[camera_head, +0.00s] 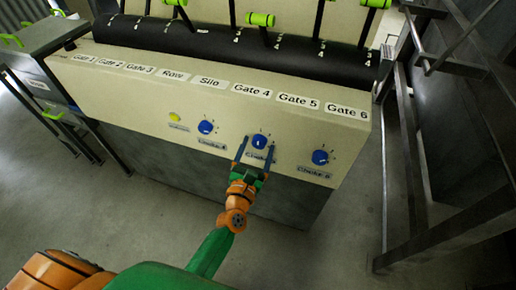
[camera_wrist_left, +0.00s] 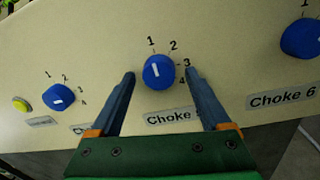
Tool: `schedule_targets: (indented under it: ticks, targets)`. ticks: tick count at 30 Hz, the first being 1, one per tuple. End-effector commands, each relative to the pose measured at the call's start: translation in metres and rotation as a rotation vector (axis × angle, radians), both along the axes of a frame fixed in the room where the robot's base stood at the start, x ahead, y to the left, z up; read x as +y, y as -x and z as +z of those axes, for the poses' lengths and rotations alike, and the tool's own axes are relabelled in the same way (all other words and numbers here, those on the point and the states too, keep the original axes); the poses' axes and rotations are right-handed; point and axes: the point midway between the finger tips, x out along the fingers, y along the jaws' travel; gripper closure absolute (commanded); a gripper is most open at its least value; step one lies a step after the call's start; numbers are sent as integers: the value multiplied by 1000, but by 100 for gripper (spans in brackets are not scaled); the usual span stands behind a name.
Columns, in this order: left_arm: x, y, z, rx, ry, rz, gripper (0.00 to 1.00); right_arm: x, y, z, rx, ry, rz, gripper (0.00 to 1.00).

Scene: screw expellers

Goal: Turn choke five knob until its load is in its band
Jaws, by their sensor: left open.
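The choke five knob (camera_wrist_left: 158,72) is a blue round dial in the middle of the left wrist view, with a scale of 1 to 4 around it. Its white mark points up, close to the 1. In the head view the same knob (camera_head: 259,141) is the middle blue one on the cream panel. Its label (camera_wrist_left: 172,117) is partly covered by my finger. My left gripper (camera_wrist_left: 159,73) is open, its fingers on either side of the knob with gaps between. No load reading can be made out. My right gripper is not in view.
The choke 4 knob (camera_head: 206,127) and a yellow button (camera_head: 174,117) are to the left; the choke 6 knob (camera_head: 320,157) is to the right. Green-ended levers (camera_head: 260,19) stand above the gate labels. A dark metal frame (camera_head: 410,190) stands right of the panel.

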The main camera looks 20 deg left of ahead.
Motion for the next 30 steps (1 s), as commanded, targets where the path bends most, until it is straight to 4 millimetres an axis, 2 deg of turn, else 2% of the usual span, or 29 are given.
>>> schedule_targets:
  ticks: [4,5,12,14,23,30]
  targets:
    - [0,0,0,1,-1,0,20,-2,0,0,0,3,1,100]
    - [0,0,0,1,-1,0,22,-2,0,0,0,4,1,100]
    - [0,0,0,1,-2,0,87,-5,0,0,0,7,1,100]
    - [0,0,0,0,-2,0,100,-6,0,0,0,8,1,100]
    - [0,0,-1,-1,-44,0,100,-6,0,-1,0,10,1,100]
    - [1,0,-1,-7,-198,-1,100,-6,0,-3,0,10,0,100]
